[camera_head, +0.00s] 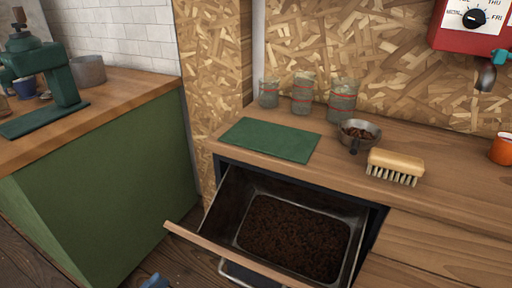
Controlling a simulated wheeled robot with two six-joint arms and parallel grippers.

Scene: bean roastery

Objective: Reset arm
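A small blue piece at the bottom edge of the head view, left of the open drawer, looks like the tip of my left gripper (155,281). Only this bit shows, low in front of the cabinets. The rest of it is cut off by the frame, so I cannot tell whether it is open or shut. It appears apart from the drawer front.
An open drawer (181,232) holds a metal tray of dark grounds and juts out. On the counter are a green mat (268,140), several jars (303,95), a metal cup (359,135), a brush (395,165) and an orange cup (502,150). A green machine (60,75) stands left.

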